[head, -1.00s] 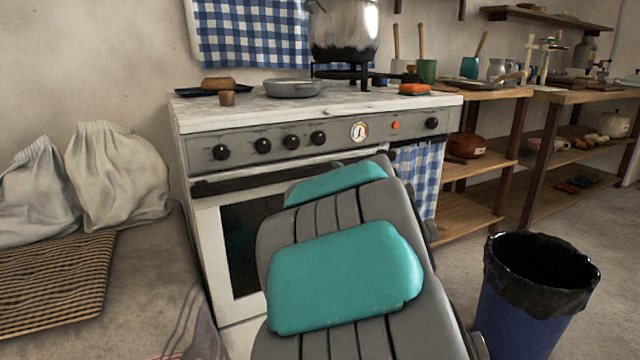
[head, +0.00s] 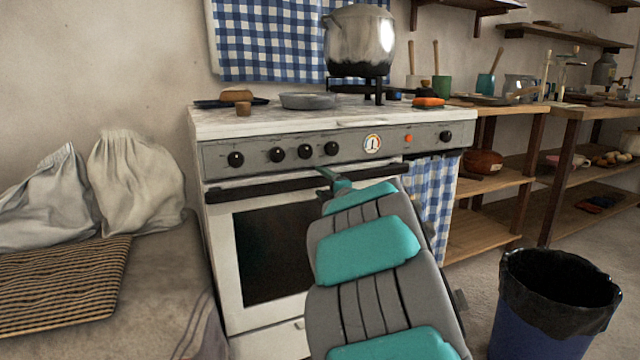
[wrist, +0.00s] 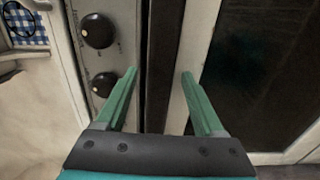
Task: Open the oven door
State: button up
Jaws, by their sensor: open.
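The oven door (head: 228,270) is white with a dark window and looks shut. Its dark handle (head: 260,189) runs along the top edge, under the grey knob panel. My gripper (head: 331,178) is at the handle, right of its middle, with my arm hiding the door's right part. In the wrist view, my gripper (wrist: 157,80) is open, with green fingers apart. The dark handle (wrist: 160,50) runs upright in that picture between the fingers, the knobs on the left and the door window (wrist: 265,75) on the right. I cannot tell how deep the handle sits between the fingers.
A metal pot (head: 358,42) and a grey pan (head: 308,101) stand on the stove top. A checked towel (head: 432,195) hangs at the stove's right. A blue bin (head: 545,325) stands at the front right. A counter with sacks (head: 135,180) is at the left.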

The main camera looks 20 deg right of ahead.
jog(key=shift+w, duration=0.85)
grip_shut()
dwell(0.8)
